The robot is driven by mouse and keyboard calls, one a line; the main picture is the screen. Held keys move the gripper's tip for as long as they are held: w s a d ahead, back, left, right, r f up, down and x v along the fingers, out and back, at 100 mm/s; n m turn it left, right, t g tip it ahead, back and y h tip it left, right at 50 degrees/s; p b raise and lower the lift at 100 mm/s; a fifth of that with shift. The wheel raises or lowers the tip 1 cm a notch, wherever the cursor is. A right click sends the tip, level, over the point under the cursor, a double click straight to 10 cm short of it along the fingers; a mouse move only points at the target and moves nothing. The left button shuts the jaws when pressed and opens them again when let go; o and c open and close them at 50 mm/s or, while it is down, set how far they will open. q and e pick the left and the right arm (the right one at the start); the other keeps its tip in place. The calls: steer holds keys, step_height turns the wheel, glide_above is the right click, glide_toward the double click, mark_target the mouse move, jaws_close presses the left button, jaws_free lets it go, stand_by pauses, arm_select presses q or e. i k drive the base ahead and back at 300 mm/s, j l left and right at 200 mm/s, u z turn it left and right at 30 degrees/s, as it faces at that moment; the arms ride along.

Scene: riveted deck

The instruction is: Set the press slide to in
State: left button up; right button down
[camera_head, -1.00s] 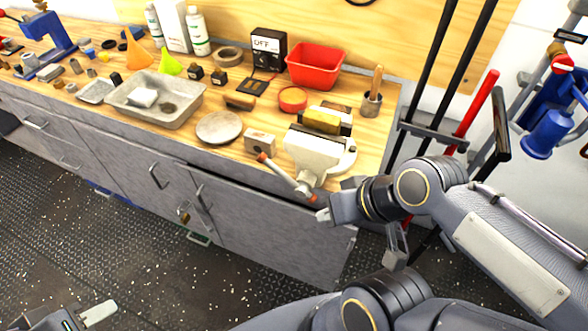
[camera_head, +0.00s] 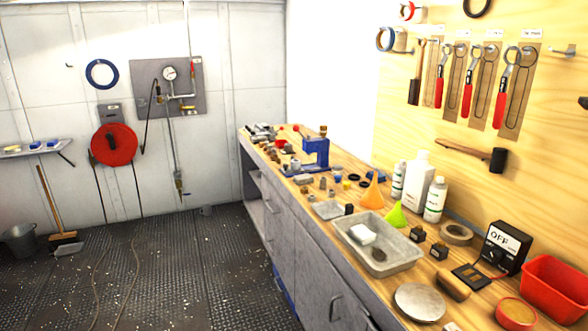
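A blue press (camera_head: 316,152) stands at the far end of the wooden workbench (camera_head: 262,148), near the middle of the view. It is small here, and I cannot tell which part is its slide or how that slide is set. Several small metal parts lie around its foot. Neither of my grippers is in view.
On the bench nearer to me are a grey tray (camera_head: 378,262), an orange funnel (camera_head: 374,192), a green funnel (camera_head: 396,215), white bottles (camera_head: 418,178), an OFF box (camera_head: 505,247) and a red bin (camera_head: 555,290). The dark floor (camera_head: 190,270) left of the bench is mostly open.

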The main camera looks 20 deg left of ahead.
mark_target(295, 167)
steer(key=i+j+z, duration=0.1)
steer(key=i+j, duration=0.25)
steer(key=i+j+z, duration=0.1)
steer(key=i+j, duration=0.5)
steer(key=j, duration=0.15)
steer(key=i+j+z, duration=0.15)
steer(key=i+j, duration=0.15)
steer(key=i+j+z, duration=0.1)
steer(key=i+j, duration=0.2)
steer(key=j, duration=0.2)
steer(key=i+j+z, duration=0.1)
steer(key=i+j, duration=0.15)
steer(key=j, duration=0.2)
steer(key=i+j+z, duration=0.1)
steer(key=i+j, duration=0.15)
steer(key=j, duration=0.2)
